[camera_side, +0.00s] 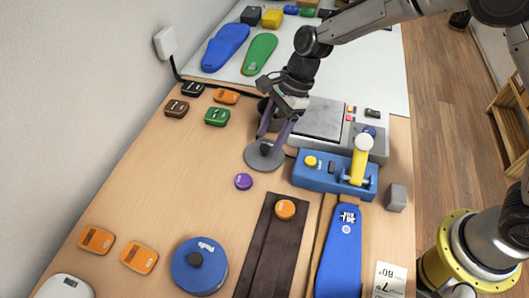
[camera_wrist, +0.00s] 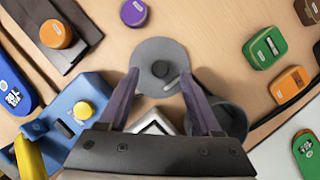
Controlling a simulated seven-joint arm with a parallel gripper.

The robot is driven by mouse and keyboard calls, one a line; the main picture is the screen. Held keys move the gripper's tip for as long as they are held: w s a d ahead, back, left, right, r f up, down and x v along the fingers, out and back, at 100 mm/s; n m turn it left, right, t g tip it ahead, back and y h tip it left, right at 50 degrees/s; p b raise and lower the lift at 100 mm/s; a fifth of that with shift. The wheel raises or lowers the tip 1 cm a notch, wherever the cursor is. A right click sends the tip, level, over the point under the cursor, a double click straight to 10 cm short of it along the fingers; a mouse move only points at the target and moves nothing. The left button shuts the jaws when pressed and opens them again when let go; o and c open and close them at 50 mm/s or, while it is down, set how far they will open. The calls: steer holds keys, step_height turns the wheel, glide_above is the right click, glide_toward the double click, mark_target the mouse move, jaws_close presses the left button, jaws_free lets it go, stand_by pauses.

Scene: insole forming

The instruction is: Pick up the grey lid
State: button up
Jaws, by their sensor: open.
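The grey lid (camera_side: 256,160) is a flat round disc with a dark knob in its middle. It lies on the wooden table in front of a grey machine. In the wrist view the lid (camera_wrist: 150,52) shows its knob and a small slot, with its lower part between the finger tips. My gripper (camera_side: 274,137) is open, its two purple fingers pointing down at the lid. In the wrist view the gripper (camera_wrist: 159,78) has one finger on each side of the lid's near part. I cannot tell whether the fingers touch it.
A dark grey pot (camera_wrist: 228,118) stands right beside the lid. A blue device (camera_side: 312,174) with a yellow lever and the grey machine (camera_side: 320,118) stand close on the right. A purple puck (camera_side: 243,181) lies just in front. The table's left middle is clear.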

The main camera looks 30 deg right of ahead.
mark_target(266, 146)
steer(key=shift+x, duration=1.5)
steer(key=shift+c, duration=0.2)
jaws_close()
